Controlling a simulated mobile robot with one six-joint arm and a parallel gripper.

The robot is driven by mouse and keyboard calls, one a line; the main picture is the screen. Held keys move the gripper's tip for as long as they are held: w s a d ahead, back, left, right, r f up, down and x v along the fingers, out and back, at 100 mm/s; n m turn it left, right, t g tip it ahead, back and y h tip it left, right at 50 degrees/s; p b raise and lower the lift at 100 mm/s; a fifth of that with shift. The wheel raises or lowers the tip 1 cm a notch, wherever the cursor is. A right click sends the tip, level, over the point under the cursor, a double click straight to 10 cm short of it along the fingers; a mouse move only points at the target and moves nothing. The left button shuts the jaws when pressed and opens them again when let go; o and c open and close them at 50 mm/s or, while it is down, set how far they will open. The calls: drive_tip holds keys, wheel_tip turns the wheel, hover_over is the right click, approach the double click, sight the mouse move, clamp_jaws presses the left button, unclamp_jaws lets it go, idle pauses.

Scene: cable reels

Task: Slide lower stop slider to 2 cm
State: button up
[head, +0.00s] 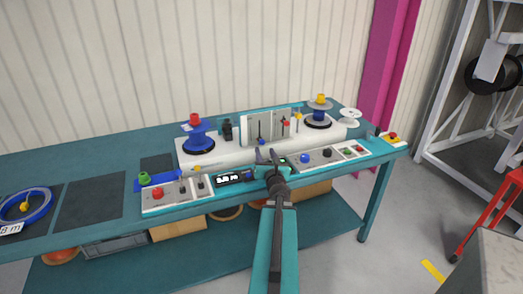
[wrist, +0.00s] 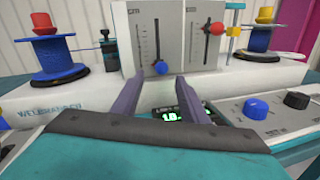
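Two upright slider panels stand side by side on the white machine body. The left panel (wrist: 135,28) has a scale marked cm and a blue slider knob (wrist: 160,68) near the bottom of its slot. The right panel (wrist: 196,55) has a red slider knob (wrist: 216,29) higher up. Any words naming the sliders are unreadable. In the head view the blue knob (head: 262,141) sits just behind my gripper (head: 265,154). In the wrist view my gripper (wrist: 158,80) is open, its two fingers apart and empty, with the blue knob seen between their tips.
Reels stand left (head: 198,139) and right (head: 318,118) of the panels. A display (wrist: 172,114) glows green below my fingers. Control boxes with knobs and buttons line the bench front, including a blue knob (wrist: 255,108). A dark mat (head: 92,200) lies at left.

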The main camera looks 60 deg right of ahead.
sight(263, 144)
drive_tip(key=shift+w+d+b, duration=0.4)
drive_tip(key=shift+d+b, duration=0.15)
drive_tip(key=shift+b, duration=1.5)
drive_tip(key=shift+w+d+r+p, duration=0.15)
drive_tip(key=shift+w+d+p, duration=0.15)
drive_tip(key=shift+w+d, duration=0.05)
drive_tip(key=shift+p+x, duration=0.35)
drive_tip(key=shift+x, duration=1.85)
clamp_jaws()
